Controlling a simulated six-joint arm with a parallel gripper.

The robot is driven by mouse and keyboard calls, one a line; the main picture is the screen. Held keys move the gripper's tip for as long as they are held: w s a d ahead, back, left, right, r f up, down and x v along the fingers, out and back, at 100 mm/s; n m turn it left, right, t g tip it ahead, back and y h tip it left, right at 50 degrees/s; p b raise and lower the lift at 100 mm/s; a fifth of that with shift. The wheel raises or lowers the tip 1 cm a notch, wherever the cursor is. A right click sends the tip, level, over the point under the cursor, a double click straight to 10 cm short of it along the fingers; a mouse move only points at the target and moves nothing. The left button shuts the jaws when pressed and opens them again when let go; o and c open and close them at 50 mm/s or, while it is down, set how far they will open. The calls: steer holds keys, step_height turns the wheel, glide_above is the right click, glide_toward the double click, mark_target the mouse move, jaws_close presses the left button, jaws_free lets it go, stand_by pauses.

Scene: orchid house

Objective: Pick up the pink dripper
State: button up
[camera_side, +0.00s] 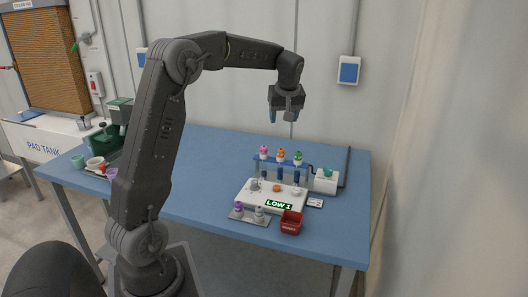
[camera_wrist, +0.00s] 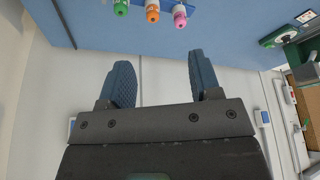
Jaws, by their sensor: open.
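The pink dripper (camera_side: 264,151) is a small white bottle with a pink top, at the left end of a row on a blue rack (camera_side: 268,163) on the table. In the wrist view the pink dripper (camera_wrist: 180,16) shows near the top edge, right of the orange one. My gripper (camera_side: 287,116) is raised well above and behind the rack, apart from every dripper. In the wrist view my gripper (camera_wrist: 163,75) has its two blue fingers spread wide, with nothing between them.
An orange dripper (camera_side: 281,154) and a green dripper (camera_side: 298,157) stand beside the pink one. In front are a white unit (camera_side: 245,197) with a "LOW 1" display, a grey tray (camera_side: 236,216) and a red bin (camera_side: 291,222).

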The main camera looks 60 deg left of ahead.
steer(key=w+a+f+n+g, duration=0.1)
steer(key=a+f+n, duration=0.2)
steer(key=a+f, duration=0.35)
glide_above(264, 147)
steer(key=d, duration=0.2)
step_height(264, 147, down, 5)
steer(key=shift+x, duration=2.9)
steer(key=shift+c, duration=0.2)
steer(key=c, duration=1)
steer(key=shift+o, duration=0.2)
steer(key=shift+r, duration=0.15)
